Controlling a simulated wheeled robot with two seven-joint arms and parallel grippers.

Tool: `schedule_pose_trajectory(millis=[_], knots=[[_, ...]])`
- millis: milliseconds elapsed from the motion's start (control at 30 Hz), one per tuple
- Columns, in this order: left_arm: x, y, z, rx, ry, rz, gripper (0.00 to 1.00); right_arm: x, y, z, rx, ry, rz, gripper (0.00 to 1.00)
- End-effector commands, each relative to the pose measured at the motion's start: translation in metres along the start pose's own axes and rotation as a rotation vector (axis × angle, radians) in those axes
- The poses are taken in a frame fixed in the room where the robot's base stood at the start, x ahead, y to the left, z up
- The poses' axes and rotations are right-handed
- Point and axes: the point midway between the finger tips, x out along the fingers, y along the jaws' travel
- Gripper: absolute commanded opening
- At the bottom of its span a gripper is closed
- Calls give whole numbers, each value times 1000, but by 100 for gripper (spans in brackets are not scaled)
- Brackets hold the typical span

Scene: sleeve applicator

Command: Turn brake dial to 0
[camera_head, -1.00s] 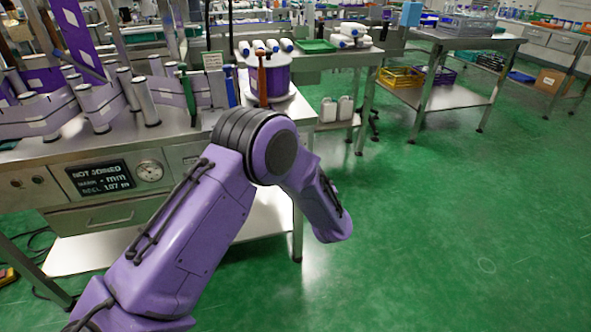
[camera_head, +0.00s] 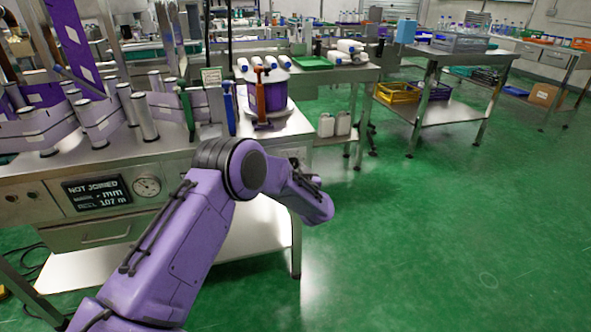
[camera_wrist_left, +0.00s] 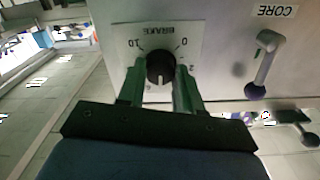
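The brake dial (camera_wrist_left: 160,67) is a round black knob on a white plate (camera_wrist_left: 192,34) marked BRAKE, upside down in the left wrist view. Its white mark points to the bottom of that picture. The 0 is at the plate's upper right, 10 at upper left, 2 at right. My left gripper (camera_wrist_left: 159,76) has its green fingers apart, one on each side of the knob. Slim gaps seem to show between fingers and knob; contact is hard to judge. In the head view my left arm bends at the bench's front corner, its gripper hidden. My right gripper is out of view.
A lever with a dark ball end (camera_wrist_left: 255,88) sits beside the dial plate, near a CORE label (camera_wrist_left: 275,11). The bench front carries a NOT JOINED display (camera_head: 97,192) and a round gauge (camera_head: 147,187). Green floor (camera_head: 430,240) to the right is clear.

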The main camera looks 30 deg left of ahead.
Motion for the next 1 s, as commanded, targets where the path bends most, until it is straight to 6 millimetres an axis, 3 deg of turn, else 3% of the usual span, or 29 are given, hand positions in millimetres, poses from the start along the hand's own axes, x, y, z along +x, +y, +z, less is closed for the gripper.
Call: schedule_pose_trajectory(millis=[467,1000], knots=[[0,0,0,-70,0,0,5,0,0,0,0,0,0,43],[0,0,1,-526,0,1,5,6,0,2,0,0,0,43]])
